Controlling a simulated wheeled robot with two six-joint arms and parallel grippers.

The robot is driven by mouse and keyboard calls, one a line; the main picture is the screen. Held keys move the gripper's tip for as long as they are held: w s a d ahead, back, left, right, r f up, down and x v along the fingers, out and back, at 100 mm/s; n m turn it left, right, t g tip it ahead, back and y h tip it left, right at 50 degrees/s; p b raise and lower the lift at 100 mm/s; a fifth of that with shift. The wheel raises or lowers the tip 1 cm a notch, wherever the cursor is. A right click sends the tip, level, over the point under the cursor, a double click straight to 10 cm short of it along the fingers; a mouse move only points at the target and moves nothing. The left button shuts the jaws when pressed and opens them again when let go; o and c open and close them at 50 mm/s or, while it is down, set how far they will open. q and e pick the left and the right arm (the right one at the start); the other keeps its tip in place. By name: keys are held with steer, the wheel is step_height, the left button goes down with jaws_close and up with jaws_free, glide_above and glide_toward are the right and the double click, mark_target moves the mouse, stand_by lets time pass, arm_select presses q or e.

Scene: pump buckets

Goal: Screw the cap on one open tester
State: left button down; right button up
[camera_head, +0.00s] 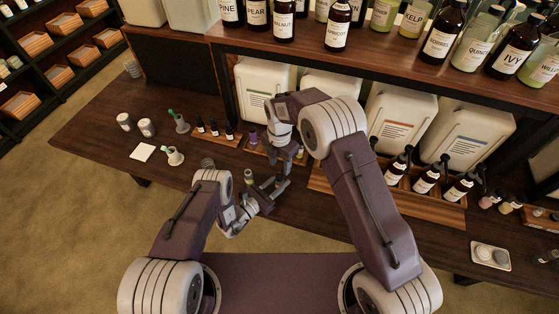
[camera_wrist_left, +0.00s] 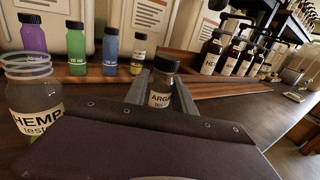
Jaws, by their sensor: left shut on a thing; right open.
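My left gripper (camera_head: 270,187) is shut on a small bottle labelled ARGAN tester (camera_wrist_left: 161,98), which stands upright between its fingers in the left wrist view. A dark cap (camera_wrist_left: 167,62) sits on top of this bottle; how tight it is cannot be told. An open, uncapped bottle labelled HEMP tester (camera_wrist_left: 36,122) is left of the gripper, and it also shows in the head view (camera_head: 248,177). My right gripper (camera_head: 288,158) is open above and behind the left one in the head view; its fingertips are partly hidden.
Small purple (camera_wrist_left: 35,42), green (camera_wrist_left: 76,48), blue (camera_wrist_left: 111,48) and yellow (camera_wrist_left: 138,54) vials stand in a wooden rack behind. Dark pump bottles (camera_head: 427,178) stand in a tray to the right. White jars (camera_head: 125,121), a white card (camera_head: 142,152) and funnels (camera_head: 173,156) are at left.

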mark_target(280, 177)
steer(key=shift+w+r, duration=0.2)
steer(key=shift+r, duration=0.3)
step_height(280, 177, down, 8)
steer(key=shift+f, duration=0.1)
stand_by(0.4)
jaws_close()
